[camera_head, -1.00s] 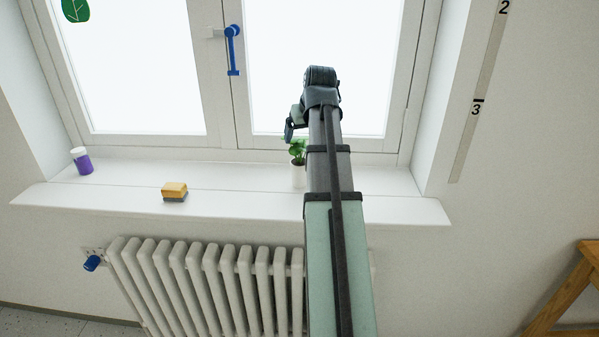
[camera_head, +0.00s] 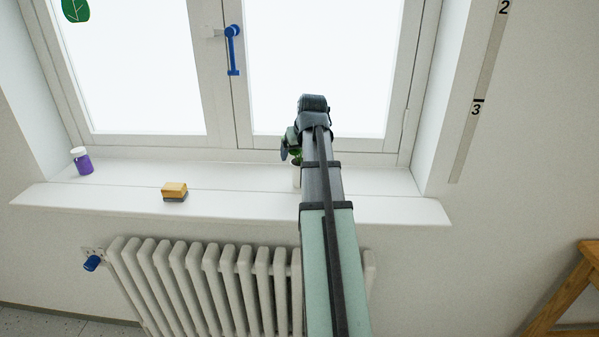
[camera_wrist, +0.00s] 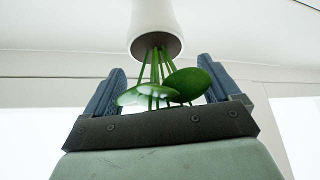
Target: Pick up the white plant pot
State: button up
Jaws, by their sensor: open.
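The white plant pot (camera_head: 297,177) stands on the windowsill, mostly hidden behind my arm in the head view. Its green plant (camera_head: 297,157) shows just above it. In the wrist view the scene is upside down: the white pot (camera_wrist: 157,22) is at the top, with stems and round leaves (camera_wrist: 165,88) hanging toward the gripper. My gripper (camera_head: 287,146) is at the plant's height in the head view. In the wrist view its two blue fingers (camera_wrist: 162,72) are apart, with the leaves and stems showing between them. The pot itself is beyond the fingertips, not held.
A yellow-grey sponge (camera_head: 174,192) and a purple jar with a white lid (camera_head: 82,160) stand further left on the sill (camera_head: 235,205). The window (camera_head: 310,70) with a blue handle (camera_head: 233,50) is behind. A radiator (camera_head: 200,285) is below. The sill between sponge and pot is clear.

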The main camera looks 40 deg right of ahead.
jog(key=shift+w+f, duration=0.2)
jog(key=shift+f, duration=0.1)
jog(key=shift+c, duration=0.3)
jog(key=c, duration=1.5)
jog(key=shift+c, duration=0.6)
jog(key=shift+r, duration=0.15)
